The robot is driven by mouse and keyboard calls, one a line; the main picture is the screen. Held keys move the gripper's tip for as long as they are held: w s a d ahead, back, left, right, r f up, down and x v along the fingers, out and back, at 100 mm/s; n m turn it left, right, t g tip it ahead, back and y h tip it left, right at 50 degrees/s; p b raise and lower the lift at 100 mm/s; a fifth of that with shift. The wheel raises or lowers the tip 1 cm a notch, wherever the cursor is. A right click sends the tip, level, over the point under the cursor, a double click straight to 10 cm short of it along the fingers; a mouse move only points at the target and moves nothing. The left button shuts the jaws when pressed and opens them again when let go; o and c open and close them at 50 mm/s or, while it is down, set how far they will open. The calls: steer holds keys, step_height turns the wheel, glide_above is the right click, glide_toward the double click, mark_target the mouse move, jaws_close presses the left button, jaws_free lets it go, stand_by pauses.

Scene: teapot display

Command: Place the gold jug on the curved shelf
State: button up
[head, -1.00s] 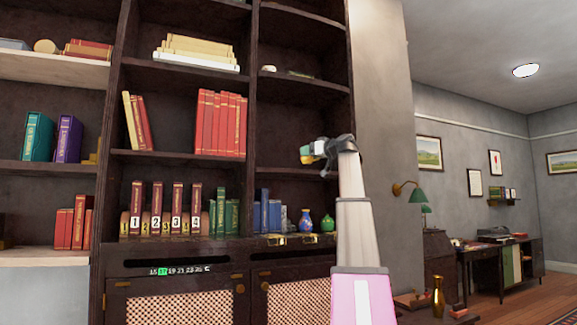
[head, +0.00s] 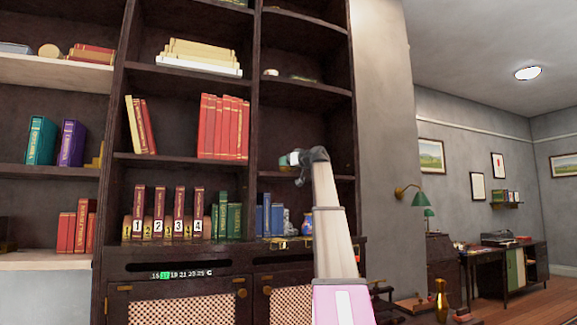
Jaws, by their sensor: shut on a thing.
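My gripper (head: 292,162) is in front of the right column of the dark bookcase, at the height of its middle shelf (head: 345,178). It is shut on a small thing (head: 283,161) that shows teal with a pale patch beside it. The thing is mostly hidden by the gripper and too small to identify as the jug. A tall gold vessel (head: 441,301) stands apart at the lower right; I cannot tell whether it is the jug.
Red books (head: 224,126) fill part of the middle column. Blue books (head: 270,217) and a blue vase (head: 307,223) stand on the ledge below my gripper. The shelf above holds a few small items (head: 272,72). A grey wall (head: 385,130) bounds the bookcase on the right.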

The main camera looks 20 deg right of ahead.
steer(key=shift+s+f, duration=0.1)
steer(key=shift+f, duration=0.2)
steer(key=o, duration=1)
steer(key=shift+f, duration=0.15)
steer(key=shift+c, duration=0.2)
steer(key=shift+r, duration=0.2)
steer(key=v, duration=1.2)
